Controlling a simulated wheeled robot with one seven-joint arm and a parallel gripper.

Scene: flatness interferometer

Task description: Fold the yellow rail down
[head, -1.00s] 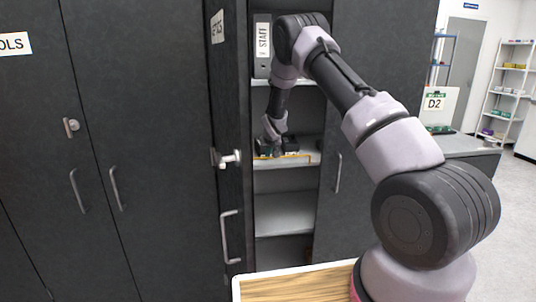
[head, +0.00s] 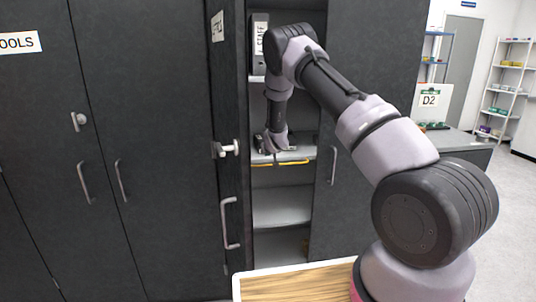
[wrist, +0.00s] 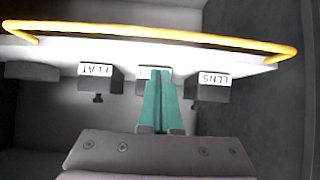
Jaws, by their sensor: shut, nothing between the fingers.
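The yellow rail (head: 281,163) runs along the front of the open cabinet's middle shelf (head: 302,153). In the head view it hangs at or just below the shelf's front edge. In the wrist view the rail (wrist: 160,33) spans the top of the picture, its bent ends reaching back to the shelf edge, with a gap between bar and edge. My gripper (head: 274,157) is at the shelf front, close to the rail. In the wrist view its teal fingers (wrist: 161,84) are together and empty, overlapping a label behind them; contact with the rail cannot be made out.
Dark boxes labelled FLAT (wrist: 99,84) and LENS (wrist: 209,90) are on the shelf on either side of my fingers. The open cabinet door (head: 230,150) stands close on the left. A lower shelf (head: 282,205) is bare. A wood-topped surface (head: 300,284) lies in front.

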